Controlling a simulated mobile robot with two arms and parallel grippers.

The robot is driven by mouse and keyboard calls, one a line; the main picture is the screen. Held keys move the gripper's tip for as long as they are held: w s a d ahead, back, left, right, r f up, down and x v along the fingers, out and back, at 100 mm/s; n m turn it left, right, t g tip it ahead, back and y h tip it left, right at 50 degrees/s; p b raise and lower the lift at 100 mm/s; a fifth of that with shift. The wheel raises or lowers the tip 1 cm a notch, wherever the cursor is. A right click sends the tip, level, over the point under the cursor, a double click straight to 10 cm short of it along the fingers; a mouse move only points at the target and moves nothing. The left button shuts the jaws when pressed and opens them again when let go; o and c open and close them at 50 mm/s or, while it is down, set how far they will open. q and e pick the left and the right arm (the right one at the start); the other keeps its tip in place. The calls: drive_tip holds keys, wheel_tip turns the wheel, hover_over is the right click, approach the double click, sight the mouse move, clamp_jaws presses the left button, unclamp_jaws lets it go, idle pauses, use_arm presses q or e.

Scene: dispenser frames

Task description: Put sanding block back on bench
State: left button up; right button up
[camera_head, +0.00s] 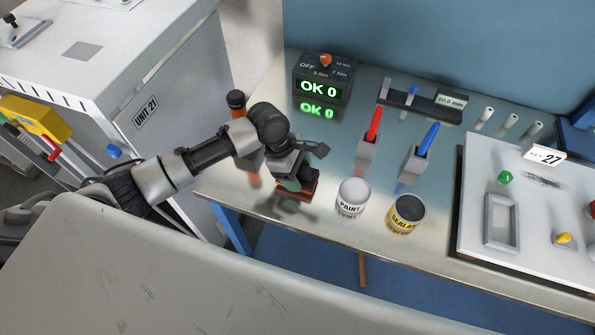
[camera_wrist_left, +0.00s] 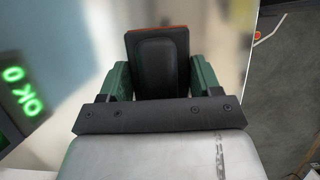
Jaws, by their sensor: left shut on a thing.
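My left gripper (camera_head: 293,186) is over the left part of the metal bench (camera_head: 336,133), near its front edge. It is shut on the sanding block (camera_head: 312,189), which has a black top and an orange-red lower part. In the left wrist view the block (camera_wrist_left: 159,65) sits between the two green fingers (camera_wrist_left: 162,80). The block is at or just above the bench top; I cannot tell whether it touches. The arm hides part of it in the head view. My right gripper is not in view.
A white paint can (camera_head: 352,198) and a sealer can (camera_head: 405,215) stand right of the gripper. Behind are an OK display box (camera_head: 321,80) and holders with a red tool (camera_head: 374,123) and a blue tool (camera_head: 428,139). A white board (camera_head: 530,225) lies at right.

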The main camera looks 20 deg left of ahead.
use_arm(q)
drive_tip(key=shift+f, duration=0.55)
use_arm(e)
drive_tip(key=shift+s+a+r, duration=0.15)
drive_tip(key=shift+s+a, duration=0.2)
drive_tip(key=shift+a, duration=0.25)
use_arm(q)
drive_tip(key=o, duration=0.9)
drive_tip(key=shift+f, duration=0.1)
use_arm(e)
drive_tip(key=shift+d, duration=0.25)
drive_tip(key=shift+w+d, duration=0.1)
use_arm(q)
drive_tip(key=shift+a+r, duration=0.15)
drive_tip(key=shift+r, duration=0.2)
drive_tip(key=v, duration=1.1)
drive_tip(key=shift+r+b, duration=0.25)
drive_tip(key=shift+b, duration=0.2)
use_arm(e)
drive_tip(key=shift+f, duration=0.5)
